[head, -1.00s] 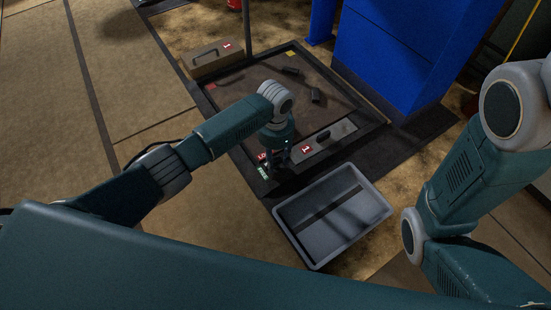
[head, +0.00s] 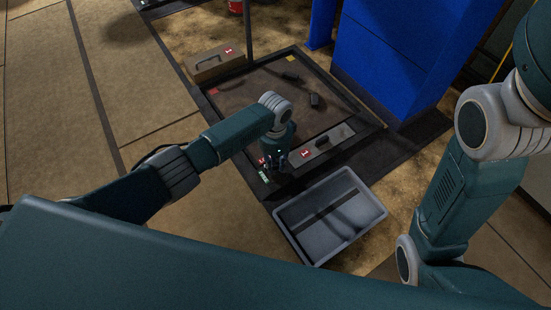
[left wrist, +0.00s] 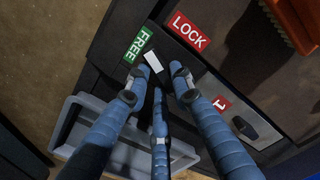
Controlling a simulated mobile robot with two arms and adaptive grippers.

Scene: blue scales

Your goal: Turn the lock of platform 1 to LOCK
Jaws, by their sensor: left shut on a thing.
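Platform 1 is the dark framed square bed (head: 262,88) in the head view, with a grey strip (head: 325,142) bearing a red 1 label along its near side. At its near corner is the lock, with a red LOCK label (left wrist: 188,32) and a green FREE label (left wrist: 140,44) in the left wrist view. A white mark (left wrist: 153,62) on the dark lock knob lies close to the FREE label. My left gripper (left wrist: 160,88), also in the head view (head: 276,161), is shut on the knob, its fingers hiding most of it. My right gripper is out of view.
A grey bin (head: 330,212) stands right in front of the platform's near edge. A tan case (head: 215,63) marked 1 sits at the far left corner. A tall blue cabinet (head: 385,60) stands behind. Several small dark pieces lie on the bed. Open floor lies left.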

